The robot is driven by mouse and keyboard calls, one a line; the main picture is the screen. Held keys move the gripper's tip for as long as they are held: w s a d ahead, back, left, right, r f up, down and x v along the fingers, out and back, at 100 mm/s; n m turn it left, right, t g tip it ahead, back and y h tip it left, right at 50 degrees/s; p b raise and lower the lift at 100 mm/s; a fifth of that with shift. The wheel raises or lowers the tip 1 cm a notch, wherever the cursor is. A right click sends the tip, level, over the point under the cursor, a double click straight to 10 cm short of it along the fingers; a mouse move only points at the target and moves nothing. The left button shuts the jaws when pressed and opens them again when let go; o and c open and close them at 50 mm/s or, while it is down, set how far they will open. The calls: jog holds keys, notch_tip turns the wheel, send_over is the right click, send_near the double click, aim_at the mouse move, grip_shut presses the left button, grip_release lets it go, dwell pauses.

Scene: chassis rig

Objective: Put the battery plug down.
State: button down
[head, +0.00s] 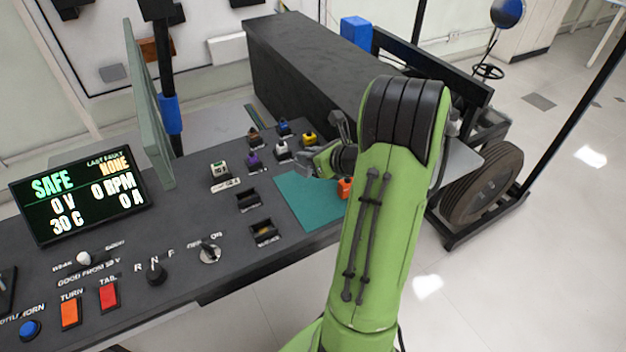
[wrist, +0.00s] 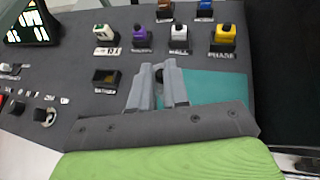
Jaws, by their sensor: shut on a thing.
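My gripper (head: 318,163) is over the teal mat (head: 297,198), low near the console top. In the wrist view my gripper (wrist: 160,78) is shut, with a small dark piece between the fingers, taken as part of the battery plug; the rest of it is hidden. The mat (wrist: 222,86) lies under and to the right of the fingers there. An orange piece (head: 346,188) shows at the mat's right edge, partly behind my arm; I cannot tell whether it belongs to the held plug.
Several coloured plugs stand in sockets beyond the mat, among them a yellow one (wrist: 223,40), a white one (wrist: 180,38) and a purple one (wrist: 141,37). Dark sockets (head: 264,232) lie left of the mat. A display (head: 82,192) stands at the left.

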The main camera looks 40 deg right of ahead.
aim_at(309, 171)
notch_tip(309, 171, down, 5)
jog(key=shift+w+a+r+b, duration=0.1)
jog(key=shift+b, duration=0.85)
jog(key=shift+r, duration=0.15)
jog(key=c, duration=1.1)
grip_release()
